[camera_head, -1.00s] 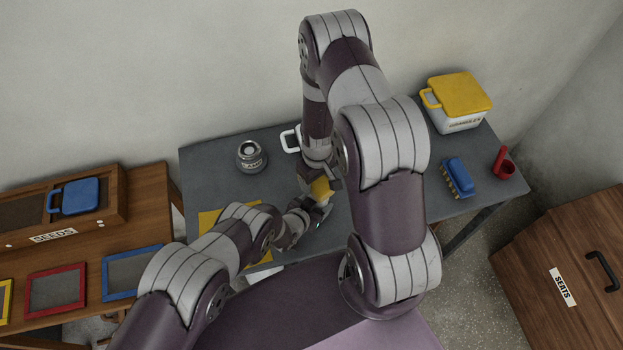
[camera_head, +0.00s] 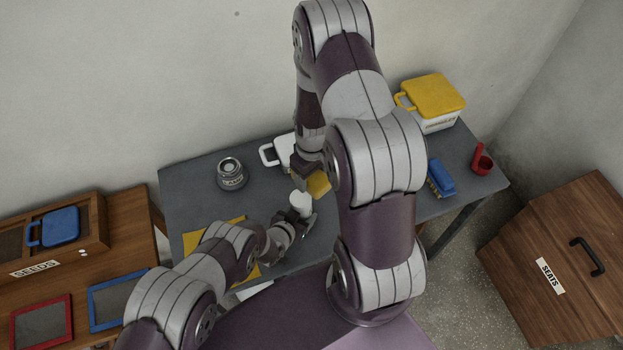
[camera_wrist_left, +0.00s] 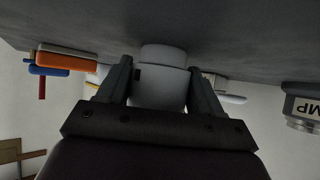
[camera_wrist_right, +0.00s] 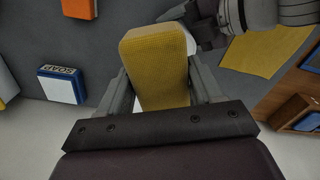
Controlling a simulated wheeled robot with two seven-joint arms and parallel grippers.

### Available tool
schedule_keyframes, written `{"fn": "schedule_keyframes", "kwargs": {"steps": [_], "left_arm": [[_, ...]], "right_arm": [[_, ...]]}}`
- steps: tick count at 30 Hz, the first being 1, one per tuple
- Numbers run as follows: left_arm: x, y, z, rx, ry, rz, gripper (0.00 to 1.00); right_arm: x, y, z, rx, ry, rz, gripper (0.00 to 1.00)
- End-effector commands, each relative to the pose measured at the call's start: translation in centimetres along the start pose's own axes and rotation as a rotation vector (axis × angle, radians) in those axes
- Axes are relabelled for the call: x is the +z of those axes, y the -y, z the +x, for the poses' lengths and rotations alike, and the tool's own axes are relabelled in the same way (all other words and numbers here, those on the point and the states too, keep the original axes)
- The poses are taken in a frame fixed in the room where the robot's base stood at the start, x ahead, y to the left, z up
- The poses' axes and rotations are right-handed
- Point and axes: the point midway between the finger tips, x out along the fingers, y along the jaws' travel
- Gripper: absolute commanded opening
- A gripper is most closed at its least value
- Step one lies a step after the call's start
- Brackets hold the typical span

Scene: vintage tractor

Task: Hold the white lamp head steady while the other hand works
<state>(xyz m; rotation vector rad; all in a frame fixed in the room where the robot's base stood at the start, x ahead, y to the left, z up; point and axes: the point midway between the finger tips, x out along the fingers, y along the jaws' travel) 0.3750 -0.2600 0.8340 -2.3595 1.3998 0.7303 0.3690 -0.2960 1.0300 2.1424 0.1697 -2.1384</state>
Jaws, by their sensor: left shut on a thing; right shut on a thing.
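The white lamp head (camera_head: 300,203) is a short white cylinder above the front middle of the grey table. My left gripper (camera_head: 301,226) is shut around it; in the left wrist view the lamp head (camera_wrist_left: 158,88) sits between both fingers. My right gripper (camera_head: 312,172) is shut on a yellow sponge-like block (camera_head: 319,184), just behind and right of the lamp head. The block (camera_wrist_right: 155,68) fills the jaws in the right wrist view. In the head view a small gap seems to separate block and lamp head. My right arm hides part of the table.
A grey labelled jar (camera_head: 231,175) stands on the table (camera_head: 193,190) at left, near a yellow mat (camera_head: 200,237). A white-handled container (camera_head: 280,153) is behind my right gripper. A yellow-lidded box (camera_head: 433,100), blue brush (camera_head: 440,178) and red holder (camera_head: 482,163) stand at right.

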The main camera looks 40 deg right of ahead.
Motion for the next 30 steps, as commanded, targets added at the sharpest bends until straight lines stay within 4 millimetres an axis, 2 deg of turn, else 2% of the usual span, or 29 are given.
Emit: {"fn": "schedule_keyframes", "kwargs": {"steps": [8,22,23,25,30], "left_arm": [[0.0,0.0,0.0,0.0,-0.001,0.0,0.29],[0.0,0.0,0.0,0.0,0.0,0.0,0.29],[0.0,0.0,0.0,0.0,0.0,0.0,0.72],[0.0,0.0,0.0,0.0,0.0,0.0,0.95],[0.0,0.0,0.0,0.0,0.0,0.0,0.95]], "right_arm": [[0.0,0.0,-2.0,0.0,-0.001,0.0,0.37],[0.0,0.0,-2.0,0.0,0.0,0.0,0.37],[0.0,0.0,-2.0,0.0,0.0,0.0,0.37],[0.0,0.0,-2.0,0.0,0.0,0.0,0.37],[0.0,0.0,-2.0,0.0,0.0,0.0,0.37]]}}
